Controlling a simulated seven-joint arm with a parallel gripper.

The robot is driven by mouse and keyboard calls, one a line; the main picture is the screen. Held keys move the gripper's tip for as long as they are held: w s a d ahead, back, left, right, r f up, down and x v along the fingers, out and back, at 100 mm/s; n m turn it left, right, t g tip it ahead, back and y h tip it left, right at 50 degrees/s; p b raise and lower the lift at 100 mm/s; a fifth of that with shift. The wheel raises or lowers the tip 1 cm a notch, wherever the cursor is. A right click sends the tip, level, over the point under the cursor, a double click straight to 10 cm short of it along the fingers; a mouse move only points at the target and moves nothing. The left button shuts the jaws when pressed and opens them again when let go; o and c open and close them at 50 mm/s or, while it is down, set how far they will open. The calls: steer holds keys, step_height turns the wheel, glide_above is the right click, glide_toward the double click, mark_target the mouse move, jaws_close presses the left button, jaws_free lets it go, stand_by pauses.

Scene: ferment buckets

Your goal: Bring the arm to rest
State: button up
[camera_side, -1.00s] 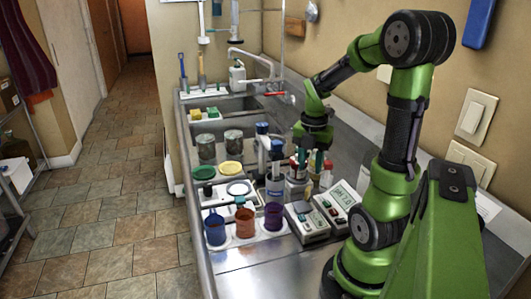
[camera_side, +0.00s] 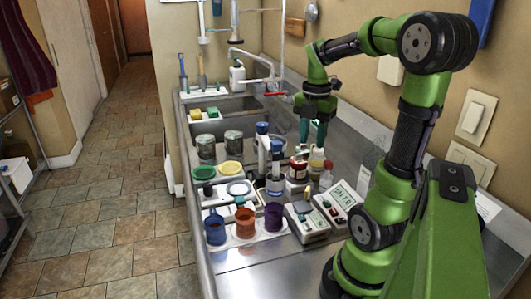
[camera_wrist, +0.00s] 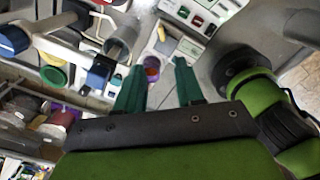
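My gripper (camera_side: 313,140) hangs in the air above the right side of the steel counter, fingers pointing down. In the side view its two teal fingers are apart with nothing seen between them. They also stand apart in the wrist view (camera_wrist: 159,80). Below the gripper are a dark red-brown bottle (camera_side: 298,168) and a pale bottle with a yellowish neck (camera_side: 316,162). The fingertips look a little above the bottle tops; the exact gap is hard to tell. My arm is raised and bent over the counter.
Blue (camera_side: 215,229), orange (camera_side: 245,222) and purple (camera_side: 273,216) cups stand in a white holder at the front. A pH meter (camera_side: 343,201) and another grey device (camera_side: 306,222) sit to their right. A tap (camera_side: 262,60) rises over the sinks behind.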

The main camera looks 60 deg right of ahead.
steer(key=w+a+r+m+t+y, duration=0.1)
steer(key=w+a+m+t, duration=0.1)
steer(key=a+m, duration=0.8)
steer(key=w+a+r+m+t+y, duration=0.1)
steer(key=a+m+t, duration=0.4)
steer(key=a+m, duration=0.5)
steer(key=a, duration=0.4)
steer(key=shift+w+m, duration=0.35)
steer(key=shift+m, duration=0.05)
